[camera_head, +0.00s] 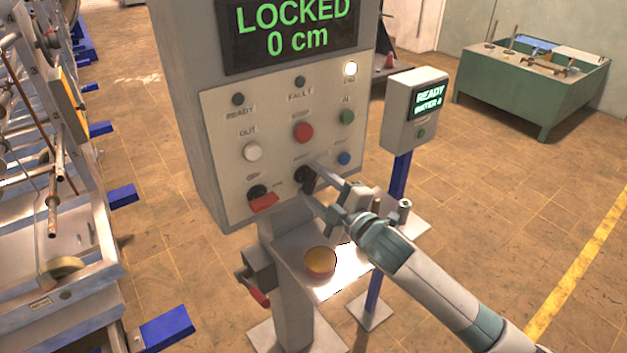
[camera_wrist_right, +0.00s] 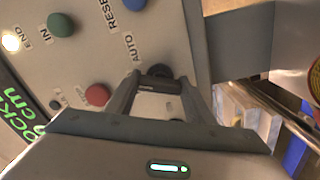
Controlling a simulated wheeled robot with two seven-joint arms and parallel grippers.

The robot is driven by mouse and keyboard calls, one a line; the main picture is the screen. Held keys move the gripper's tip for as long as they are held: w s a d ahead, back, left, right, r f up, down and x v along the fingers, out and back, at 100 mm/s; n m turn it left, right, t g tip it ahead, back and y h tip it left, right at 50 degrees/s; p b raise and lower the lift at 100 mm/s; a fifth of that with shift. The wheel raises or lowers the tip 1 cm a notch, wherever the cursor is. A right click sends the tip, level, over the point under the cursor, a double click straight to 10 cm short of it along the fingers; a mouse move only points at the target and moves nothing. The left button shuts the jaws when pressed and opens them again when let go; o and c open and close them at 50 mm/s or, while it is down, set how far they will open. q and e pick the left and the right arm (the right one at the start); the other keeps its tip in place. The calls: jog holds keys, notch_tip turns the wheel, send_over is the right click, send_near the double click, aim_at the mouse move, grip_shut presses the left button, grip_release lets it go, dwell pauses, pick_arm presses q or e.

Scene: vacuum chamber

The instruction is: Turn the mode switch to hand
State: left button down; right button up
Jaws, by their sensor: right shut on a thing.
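The mode switch (camera_head: 303,174) is a small black knob low on the control panel, between the red-handled rotary switch and the blue button. In the right wrist view the dark knob (camera_wrist_right: 158,76) sits between my fingertips, near the AUTO label. My right gripper (camera_head: 311,182) reaches in from the lower right and is shut on the knob. The right wrist view shows its two fingers (camera_wrist_right: 160,88), one on each side of the knob. The fingers partly hide the knob, so I cannot tell which position it points to. My left gripper is not in view.
The control panel (camera_head: 225,125) has a red button (camera_head: 303,132), a white button (camera_head: 252,152), a green button (camera_head: 346,116) and a blue button (camera_head: 344,158). Its screen (camera_head: 290,38) reads LOCKED 0 cm. The red-handled rotary switch (camera_head: 263,202) is close by. An orange round object (camera_head: 320,261) sits on the shelf below.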

jog(key=n+p, duration=0.1)
jog(key=n, duration=0.3)
jog(key=shift+n, duration=0.4)
jog(key=o, duration=1.1)
jog(key=shift+c, duration=0.2)
jog(key=b+v, duration=0.4)
jog(key=v, duration=1.3)
jog(key=shift+s+b, duration=0.15)
jog(key=shift+b, duration=0.2)
